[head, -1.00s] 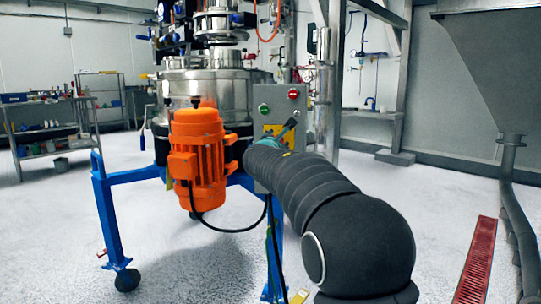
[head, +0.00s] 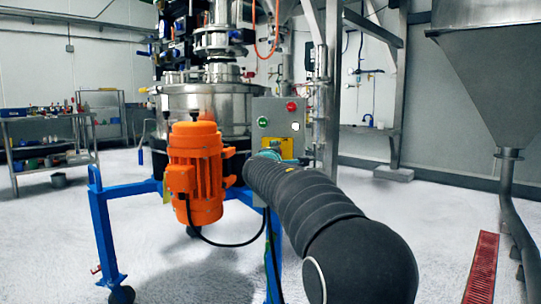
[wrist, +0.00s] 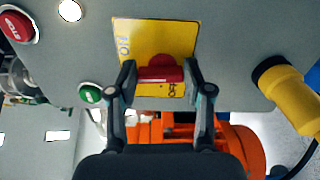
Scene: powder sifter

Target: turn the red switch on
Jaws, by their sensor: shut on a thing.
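The red switch (wrist: 160,72) sits on a yellow plate (wrist: 126,30) on the grey control box (wrist: 228,50) in the wrist view. Its red handle lies crosswise in that picture. My gripper (wrist: 160,76) has one finger on each side of the handle and is shut on it. In the head view the yellow plate (head: 284,146) shows only in part on the control box (head: 283,112). My arm hides the switch and most of my gripper there.
A red stop button (wrist: 16,25) and a green button (wrist: 90,94) are beside the plate.

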